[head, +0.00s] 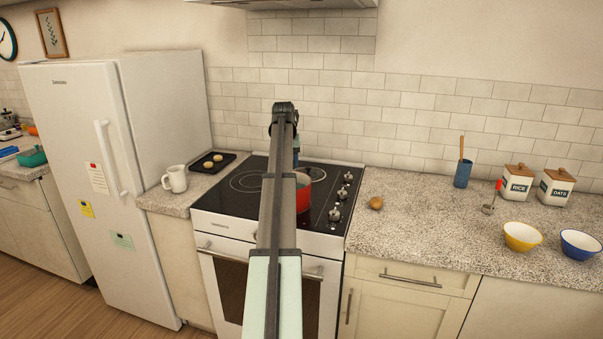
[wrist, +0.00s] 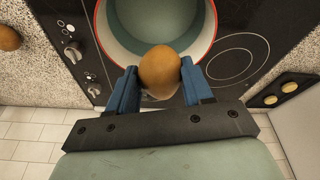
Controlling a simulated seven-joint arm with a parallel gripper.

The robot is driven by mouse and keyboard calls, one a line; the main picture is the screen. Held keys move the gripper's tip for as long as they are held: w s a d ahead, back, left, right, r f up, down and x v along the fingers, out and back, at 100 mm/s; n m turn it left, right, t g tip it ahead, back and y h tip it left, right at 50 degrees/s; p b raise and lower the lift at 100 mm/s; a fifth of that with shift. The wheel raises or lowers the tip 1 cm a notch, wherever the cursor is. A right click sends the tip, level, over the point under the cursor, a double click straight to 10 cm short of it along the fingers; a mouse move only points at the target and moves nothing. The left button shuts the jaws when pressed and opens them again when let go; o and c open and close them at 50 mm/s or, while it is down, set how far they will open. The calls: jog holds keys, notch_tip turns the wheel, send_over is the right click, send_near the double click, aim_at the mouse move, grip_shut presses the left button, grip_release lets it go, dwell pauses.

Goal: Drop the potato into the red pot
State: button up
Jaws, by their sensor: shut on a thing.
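My gripper (wrist: 159,68) is shut on a brown, egg-shaped potato (wrist: 160,75), held between its two blue fingers. The red pot (head: 304,196) sits on the black cooktop, partly hidden behind my arm in the head view. In the wrist view the red pot (wrist: 103,42) shows its red and white rim and a grey-green inside. The potato overlaps the pot's rim on the gripper side in that view, with part over the opening. Its height above the pot is hard to tell. In the head view my arm hides the potato.
A brown round item (head: 376,203) lies on the counter right of the stove (head: 253,193). A white mug (head: 175,179) and a dark tray (head: 226,161) with small round items are left. A blue cup (head: 462,175), canisters, a ladle and two bowls stand farther right.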

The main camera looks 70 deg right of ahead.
jog(key=shift+d+r+m, duration=0.2)
jog(key=shift+d+m, duration=0.05)
jog(key=shift+d, duration=0.25)
jog(key=shift+d+r+m, duration=0.15)
jog(key=shift+d+m, duration=0.1)
jog(key=shift+d, duration=0.2)
jog(key=shift+s+f+m+g, duration=0.1)
jog(key=shift+s+m+g, duration=0.05)
jog(key=shift+m, duration=0.4)
jog(key=shift+s+m+g, duration=0.1)
jog(key=shift+m+g, duration=0.05)
jog(key=shift+m, duration=0.4)
jog(key=shift+f, duration=2.95)
jog(key=o, duration=1.2)
jog(key=shift+c, duration=0.2)
jog(key=shift+a+r, duration=0.1)
jog(key=shift+r, duration=0.05)
jog(key=v, duration=1.3)
jog(key=shift+r, duration=0.3)
